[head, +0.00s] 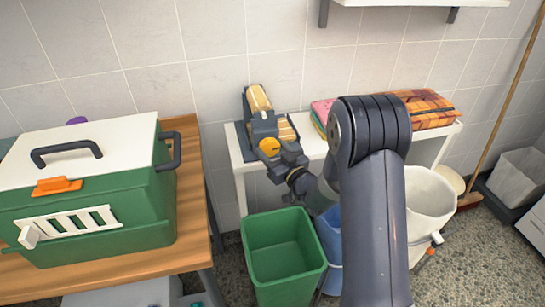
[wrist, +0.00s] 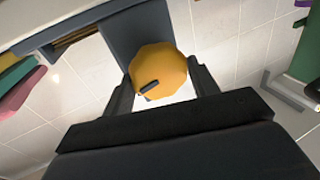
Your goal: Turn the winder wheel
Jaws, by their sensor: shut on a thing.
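The winder (head: 265,122) stands on the left end of the white shelf table against the tiled wall. It has a dark grey frame with tan rolled material on it. Its yellow wheel (head: 270,146) faces the room. In the wrist view the yellow wheel (wrist: 158,70) has a scalloped rim and a small dark bar on its face. My gripper (head: 282,160) is at the wheel, and in the wrist view its two fingers (wrist: 160,88) stand on either side of the rim, shut on it. My arm hides part of the shelf table.
A green bin (head: 284,255) stands below the winder, with a blue bin (head: 328,240) beside it. Folded towels (head: 420,108) lie on the shelf table (head: 236,160) to the right. A green and white pet carrier (head: 90,190) sits on the wooden table at left. A white bucket (head: 430,200) stands at right.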

